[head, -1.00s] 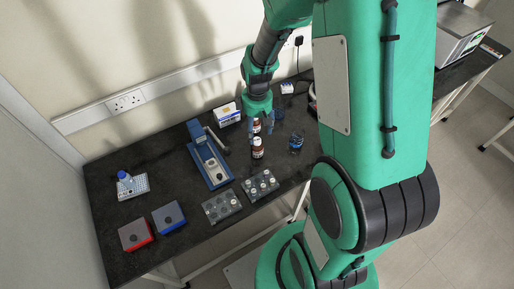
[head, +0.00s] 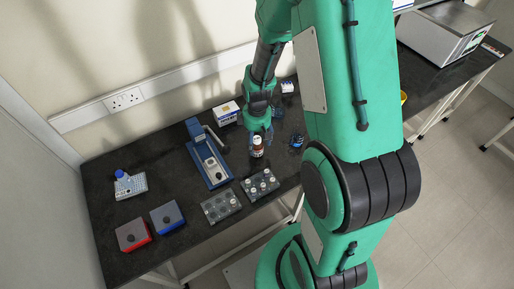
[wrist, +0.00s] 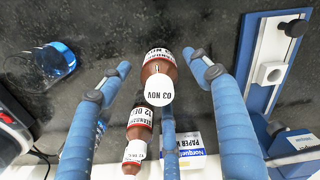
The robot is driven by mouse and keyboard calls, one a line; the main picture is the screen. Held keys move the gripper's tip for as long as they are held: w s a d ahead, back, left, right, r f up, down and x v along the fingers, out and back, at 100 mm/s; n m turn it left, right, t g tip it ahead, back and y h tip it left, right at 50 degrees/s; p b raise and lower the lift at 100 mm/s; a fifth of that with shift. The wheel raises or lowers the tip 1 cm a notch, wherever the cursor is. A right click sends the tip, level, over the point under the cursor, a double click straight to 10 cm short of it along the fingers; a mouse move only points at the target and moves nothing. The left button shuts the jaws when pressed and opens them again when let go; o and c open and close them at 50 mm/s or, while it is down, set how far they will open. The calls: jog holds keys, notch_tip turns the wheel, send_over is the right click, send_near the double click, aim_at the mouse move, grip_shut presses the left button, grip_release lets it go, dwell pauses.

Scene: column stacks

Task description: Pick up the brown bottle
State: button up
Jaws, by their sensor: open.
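A brown bottle (head: 257,150) with a white cap and label stands on the dark bench in the head view. In the wrist view this brown bottle (wrist: 158,68), cap marked "03 NOV", is between the tips of my blue fingers. My gripper (wrist: 157,82) is open, with visible gaps on both sides of the bottle. In the head view my gripper (head: 260,132) is at the bottle, just behind and above it. A second, similar brown bottle (wrist: 139,125) shows nearer the palm in the wrist view. It is hidden behind my gripper in the head view.
A blue instrument (head: 208,158) stands left of the bottle, and a blue-lidded glass container (head: 297,141) to its right. A white box (head: 226,112) is behind. Vial racks (head: 260,184) lie in front. Red and blue boxes (head: 134,235) are at the front left.

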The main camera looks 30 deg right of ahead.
aim_at(257, 148)
jog(key=shift+f, duration=0.1)
jog(key=shift+w+f+b, duration=0.1)
jog(key=shift+f+b, duration=0.75)
jog(key=shift+f, duration=1.65)
jog(key=c, duration=1.4)
